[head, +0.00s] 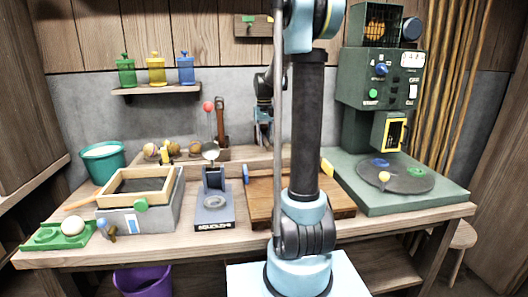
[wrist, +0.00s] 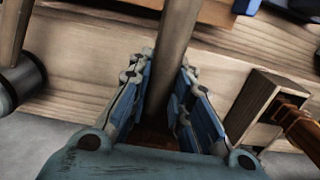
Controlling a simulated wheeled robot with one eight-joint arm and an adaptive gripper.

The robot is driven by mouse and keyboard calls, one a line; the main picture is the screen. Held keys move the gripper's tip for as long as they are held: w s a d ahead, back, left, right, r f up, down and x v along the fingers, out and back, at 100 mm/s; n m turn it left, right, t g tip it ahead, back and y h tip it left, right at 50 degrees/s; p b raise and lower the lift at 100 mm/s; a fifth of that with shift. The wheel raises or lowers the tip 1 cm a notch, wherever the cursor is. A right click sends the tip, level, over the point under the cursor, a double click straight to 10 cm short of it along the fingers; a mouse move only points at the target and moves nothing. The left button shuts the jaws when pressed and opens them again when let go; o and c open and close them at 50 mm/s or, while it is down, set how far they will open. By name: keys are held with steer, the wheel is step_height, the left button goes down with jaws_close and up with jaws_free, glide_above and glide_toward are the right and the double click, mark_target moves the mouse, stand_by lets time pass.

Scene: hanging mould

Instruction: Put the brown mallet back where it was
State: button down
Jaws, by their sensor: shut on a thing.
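In the wrist view my gripper (wrist: 160,85) is shut on a brown wooden shaft (wrist: 175,40), which I take to be the handle of the brown mallet. The shaft runs between the two blue finger pads and out of the top of the picture. The mallet's head cannot be made out.
A wooden block (wrist: 250,105) with a brown turned handle (wrist: 300,128) is close on the right. A dark cylinder with a wooden shaft (wrist: 18,85) is close on the left. The bench holds a sand tray (head: 138,205), a dark stand (head: 214,210) and a green machine (head: 365,100).

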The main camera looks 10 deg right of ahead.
mark_target(264, 136)
steer(key=shift+f, duration=2.15)
steer(key=c, duration=1.5)
jaws_free()
steer(key=shift+o, duration=0.2)
steer(key=shift+r, duration=0.1)
steer(key=r, duration=1.2)
steer(key=shift+w, duration=0.2)
steer(key=shift+f, duration=0.1)
